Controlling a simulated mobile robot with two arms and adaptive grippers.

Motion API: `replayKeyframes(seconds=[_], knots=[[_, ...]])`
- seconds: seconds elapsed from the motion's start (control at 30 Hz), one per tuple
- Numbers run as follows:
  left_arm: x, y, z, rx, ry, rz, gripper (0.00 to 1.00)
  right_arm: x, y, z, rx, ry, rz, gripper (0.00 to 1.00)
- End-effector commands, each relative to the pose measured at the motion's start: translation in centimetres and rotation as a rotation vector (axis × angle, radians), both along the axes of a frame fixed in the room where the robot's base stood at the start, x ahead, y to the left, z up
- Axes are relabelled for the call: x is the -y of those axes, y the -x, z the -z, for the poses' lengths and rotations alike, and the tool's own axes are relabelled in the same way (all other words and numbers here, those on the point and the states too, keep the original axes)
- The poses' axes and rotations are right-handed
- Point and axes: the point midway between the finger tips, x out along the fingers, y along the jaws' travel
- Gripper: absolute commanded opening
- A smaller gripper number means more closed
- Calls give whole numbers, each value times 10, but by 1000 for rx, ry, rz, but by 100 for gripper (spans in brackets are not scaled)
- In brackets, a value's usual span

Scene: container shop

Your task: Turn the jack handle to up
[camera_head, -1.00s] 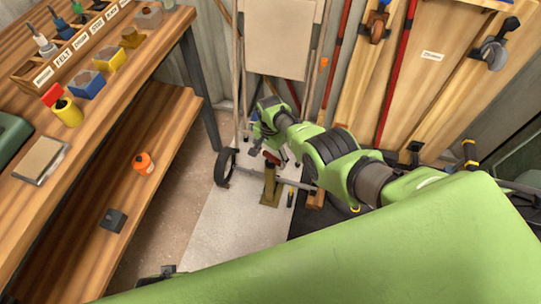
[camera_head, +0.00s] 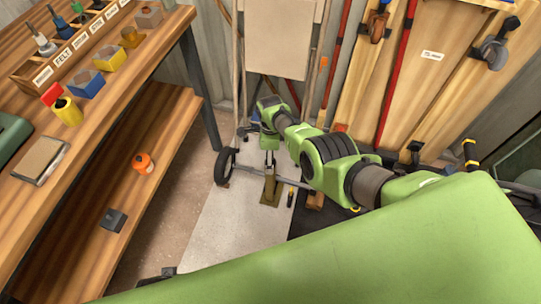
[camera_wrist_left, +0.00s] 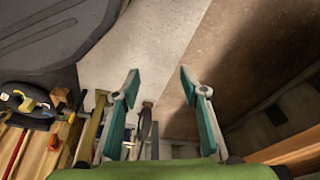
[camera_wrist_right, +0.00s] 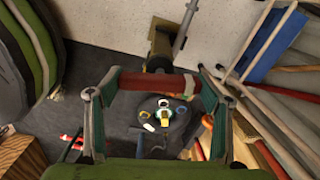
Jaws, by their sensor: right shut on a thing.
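The jack (camera_head: 269,184) is an olive post on a small base plate, standing on the pale floor strip beside a wheel in the head view. In the right wrist view, its handle has a dark red grip (camera_wrist_right: 145,82) lying crosswise between my right fingertips. My right gripper (camera_wrist_right: 155,88) is shut on this grip, one finger at each end. The olive post (camera_wrist_right: 160,42) shows just beyond it. In the head view, my right gripper (camera_head: 270,148) is above the jack and the red grip is hidden. My left gripper (camera_wrist_left: 159,73) is open and empty above the floor.
A black wheel (camera_head: 225,167) stands left of the jack, with an axle (camera_head: 295,183) running right. A wooden workbench (camera_head: 165,60) with a lower shelf fills the left. Tools hang on wooden boards (camera_head: 400,80) at the back right. Bare floor (camera_head: 185,195) lies between shelf and strip.

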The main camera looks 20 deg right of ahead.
Motion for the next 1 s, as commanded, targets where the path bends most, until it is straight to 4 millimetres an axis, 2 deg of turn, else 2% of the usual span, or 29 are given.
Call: replayKeyframes(seconds=[0.77,1.0], knots=[[1,-8,-20,13,2,-4,40,-1,1,1,-2,0,733,50],[-1,-14,-41,30,1,-6,40,-1,1,2,-1,-1,921,50]])
